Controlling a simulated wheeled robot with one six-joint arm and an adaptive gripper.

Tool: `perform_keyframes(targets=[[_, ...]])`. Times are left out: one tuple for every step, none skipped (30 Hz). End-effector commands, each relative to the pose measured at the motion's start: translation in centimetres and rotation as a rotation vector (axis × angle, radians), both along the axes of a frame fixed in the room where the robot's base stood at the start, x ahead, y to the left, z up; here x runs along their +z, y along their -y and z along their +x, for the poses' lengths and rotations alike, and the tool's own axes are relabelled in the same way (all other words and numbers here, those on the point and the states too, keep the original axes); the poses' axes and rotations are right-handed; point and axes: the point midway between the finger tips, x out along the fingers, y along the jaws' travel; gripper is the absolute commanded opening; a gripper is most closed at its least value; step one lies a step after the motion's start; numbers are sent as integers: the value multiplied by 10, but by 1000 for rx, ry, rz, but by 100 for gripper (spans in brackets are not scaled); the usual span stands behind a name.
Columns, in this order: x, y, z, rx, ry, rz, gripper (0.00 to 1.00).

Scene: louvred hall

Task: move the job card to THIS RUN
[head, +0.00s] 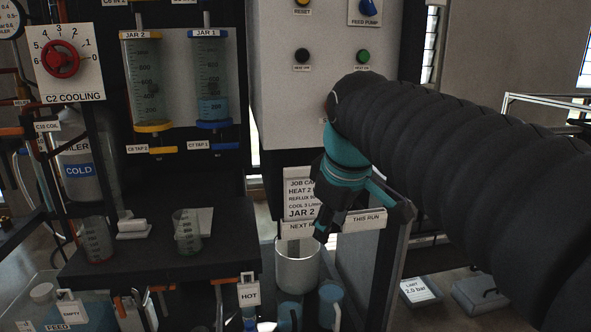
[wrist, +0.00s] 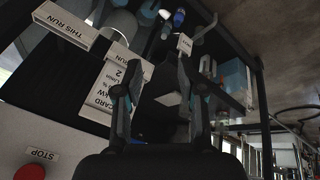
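The job card (head: 299,196) is a white printed card with black text, reading JOB CARD, HEAT 2 and JAR 2. It stands upright in the NEXT RUN holder (head: 293,227). The THIS RUN holder (head: 364,221) is just to the right, with no card showing in it. My gripper (head: 322,232) hangs in front of the card's right edge and hides part of it. In the wrist view my gripper (wrist: 160,82) has its fingers apart with no card seen between them. The card (wrist: 101,92) is left of them, partly behind the left finger; the THIS RUN label (wrist: 66,29) is at upper left.
A white beaker (head: 297,265) stands below the holders. Blue mugs (head: 331,302) and a HOT label (head: 249,294) are lower down. A control cabinet (head: 315,90) with buttons is above. Jars (head: 208,85) hang on the left. A STOP button (wrist: 30,172) shows in the wrist view.

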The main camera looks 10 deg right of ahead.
Motion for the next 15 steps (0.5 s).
perform_keyframes(targets=[[17, 0, 19, 70, -11, -30, 40], [26, 0, 29, 116, -17, -48, 40], [38, 0, 41, 178, -25, -73, 40], [46, 0, 50, 222, -30, -91, 40], [53, 0, 59, 269, -38, -108, 40], [63, 0, 70, 330, -45, -132, 40], [70, 0, 79, 374, -50, -149, 40], [76, 0, 88, 419, -56, -165, 40], [84, 0, 98, 477, -63, -186, 40], [88, 0, 105, 518, -69, -200, 40], [93, 0, 112, 558, -73, -214, 40], [98, 0, 120, 607, -79, -231, 40], [102, 0, 125, 641, -82, -243, 40], [105, 0, 130, 672, -85, -253, 40], [108, 0, 136, 708, -88, -265, 40]])
